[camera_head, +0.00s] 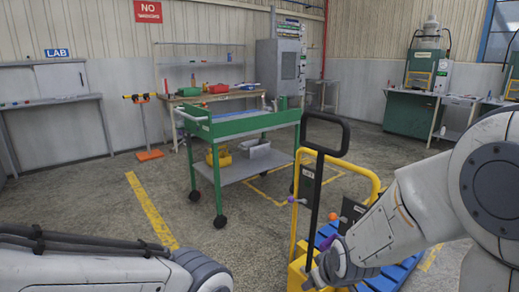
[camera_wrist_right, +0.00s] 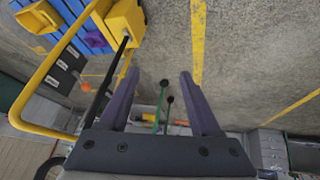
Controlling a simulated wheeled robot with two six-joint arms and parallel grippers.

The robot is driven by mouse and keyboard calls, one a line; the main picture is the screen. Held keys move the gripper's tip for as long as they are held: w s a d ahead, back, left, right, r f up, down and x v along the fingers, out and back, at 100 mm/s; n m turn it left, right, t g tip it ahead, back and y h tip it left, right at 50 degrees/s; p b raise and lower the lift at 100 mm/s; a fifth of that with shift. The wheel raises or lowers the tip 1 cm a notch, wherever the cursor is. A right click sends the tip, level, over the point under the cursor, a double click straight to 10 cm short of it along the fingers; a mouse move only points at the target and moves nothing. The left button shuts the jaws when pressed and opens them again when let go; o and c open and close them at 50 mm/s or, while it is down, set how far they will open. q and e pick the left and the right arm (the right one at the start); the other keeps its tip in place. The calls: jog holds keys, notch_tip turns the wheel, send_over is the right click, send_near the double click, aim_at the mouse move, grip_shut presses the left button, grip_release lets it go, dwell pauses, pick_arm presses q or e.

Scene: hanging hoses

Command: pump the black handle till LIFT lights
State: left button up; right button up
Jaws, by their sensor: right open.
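The black handle (camera_head: 327,134) is a loop on a long black shaft rising almost upright from the yellow lift truck (camera_head: 298,250). In the right wrist view the black shaft (camera_wrist_right: 104,88) runs left of my right gripper (camera_wrist_right: 160,74), outside the finger gap. That gripper is open and empty, with purple fingers apart. In the head view my right wrist is low beside the shaft's lower part, and the fingers are largely hidden. A small dark panel (camera_head: 308,172) sits on the yellow frame; I cannot tell whether a lamp is lit. My left gripper is out of frame, below the bottom edge.
A green cart (camera_head: 245,124) with a yellow bin (camera_head: 219,157) stands left of the truck. Blue slats (camera_head: 392,276) lie behind my right wrist. An orange ball (camera_head: 344,219) and a purple knob (camera_head: 292,199) are near the frame. Floor at the front left is clear.

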jog(key=s+d+m+g, duration=0.4)
jog(key=s, duration=0.6)
jog(key=s+a+r+n+g, duration=0.1)
jog(key=s+a+r+n, duration=0.25)
jog(key=s+a, duration=0.35)
jog(key=s+a+r+n+g, duration=0.1)
jog(key=s+a+r+n, duration=0.1)
jog(key=s+a+n, duration=0.35)
notch_tip(320, 180, up, 15)
jog(key=m+p, duration=0.2)
jog(key=p, duration=1.4)
jog(key=shift+s+a, duration=0.3)
jog(key=shift+s, duration=0.1)
